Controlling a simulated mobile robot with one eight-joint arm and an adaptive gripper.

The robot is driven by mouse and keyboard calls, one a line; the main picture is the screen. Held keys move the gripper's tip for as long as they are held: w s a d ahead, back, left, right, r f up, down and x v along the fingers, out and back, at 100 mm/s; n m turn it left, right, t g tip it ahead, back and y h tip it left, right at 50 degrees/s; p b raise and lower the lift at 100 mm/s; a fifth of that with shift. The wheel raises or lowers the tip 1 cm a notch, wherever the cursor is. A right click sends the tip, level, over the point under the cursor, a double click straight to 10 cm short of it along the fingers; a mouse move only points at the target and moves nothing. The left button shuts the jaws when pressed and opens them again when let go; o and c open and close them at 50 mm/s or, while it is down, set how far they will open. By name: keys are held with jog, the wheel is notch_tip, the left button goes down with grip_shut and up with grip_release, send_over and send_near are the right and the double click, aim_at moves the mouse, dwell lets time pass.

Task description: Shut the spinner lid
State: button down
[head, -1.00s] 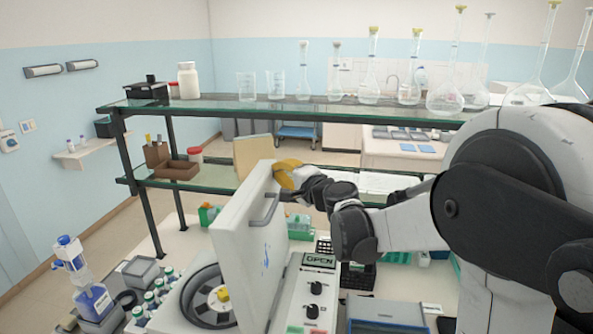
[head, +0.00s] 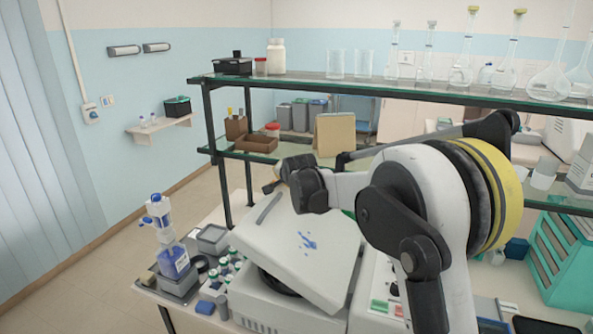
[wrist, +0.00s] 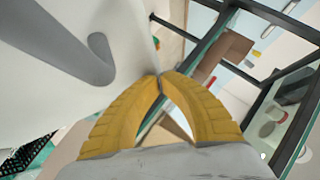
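The spinner is a white box (head: 262,312) at the front middle of the head view. Its white lid (head: 325,243) with a blue mark is tilted partway down, with a dark gap over the bowl at the front. The lid's grey handle (head: 268,207) also shows in the wrist view (wrist: 98,60). My gripper's yellow fingers (wrist: 161,80) are shut with tips together and nothing between them. The tips are at the lid's edge; I cannot tell if they touch it. In the head view my wrist hides most of the fingers above the lid's far edge.
A glass shelf (head: 370,86) with flasks and beakers runs behind the spinner. A lower shelf holds a brown tray (head: 255,143). Left of the spinner stand several small bottles (head: 222,272) and a blue-labelled dispenser bottle (head: 172,260). A teal rack (head: 560,255) is at right.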

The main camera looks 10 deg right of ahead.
jog(key=w+a+f+g+h+b, duration=0.1)
jog(key=f, duration=0.3)
jog(key=a+f+n+h+b, duration=0.1)
jog(key=a+f+b, duration=0.1)
jog(key=f, duration=0.3)
jog(key=w+a+f+n+g+h+b, duration=0.1)
jog(key=f, duration=0.4)
jog(key=shift+w+a+f+g+b, duration=0.15)
jog(key=shift+w+g+b, duration=0.15)
jog(key=shift+f+h, duration=0.3)
jog(key=shift+f, duration=0.35)
jog(key=shift+s, duration=0.1)
